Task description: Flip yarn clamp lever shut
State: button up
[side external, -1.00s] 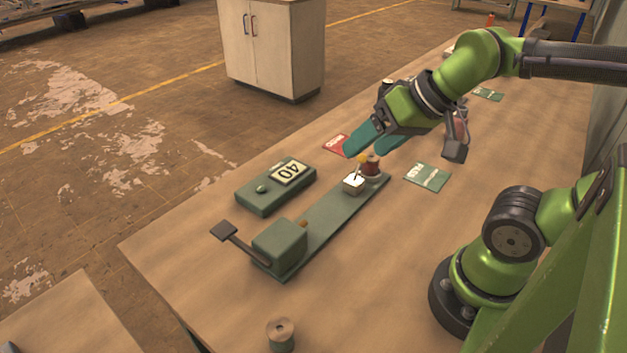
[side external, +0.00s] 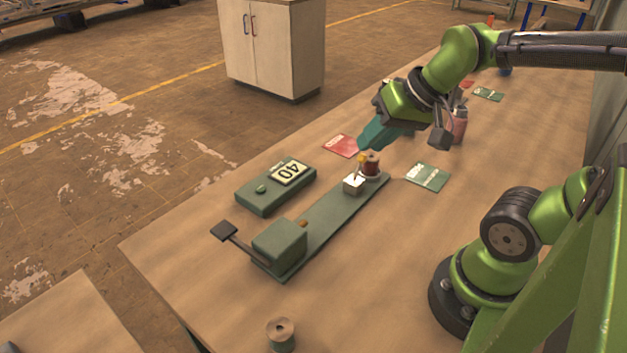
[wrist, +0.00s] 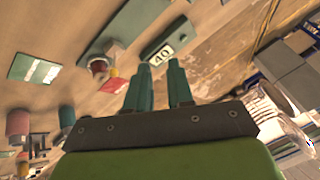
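The yarn clamp is a small pale block (side external: 354,184) on a long green base (side external: 325,220). Its short lever with a yellow tip (side external: 361,159) stands up from the block, beside a red-brown spool (side external: 372,165) at the base's far end. My gripper (side external: 368,143) is above and just behind the spool, apart from the lever, with teal fingers. In the wrist view the fingers of my gripper (wrist: 157,78) are apart with nothing between them. The spool (wrist: 98,66) shows left of them there; the clamp's detail is too small to read.
A green box marked 40 (side external: 277,186) lies left of the base. A crank box (side external: 280,244) with a dark handle (side external: 224,231) is at the near end. A red card (side external: 341,146) and a green card (side external: 428,177) lie flat nearby. A loose spool (side external: 281,334) stands in front.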

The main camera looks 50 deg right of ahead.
jog(key=w+d+f+m+g, duration=0.1)
jog(key=d, duration=0.3)
jog(key=w+d+f+m+g, duration=0.1)
jog(key=d, duration=0.3)
jog(key=d+f+m, duration=0.1)
jog(key=d, duration=0.4)
jog(key=shift+w+g, duration=0.4)
grip_shut()
jog(key=d+f+n+y, duration=0.1)
jog(key=d+n, duration=0.1)
jog(key=d, duration=0.7)
jog(key=shift+f+g+y, duration=0.2)
jog(key=shift+g+y, duration=0.2)
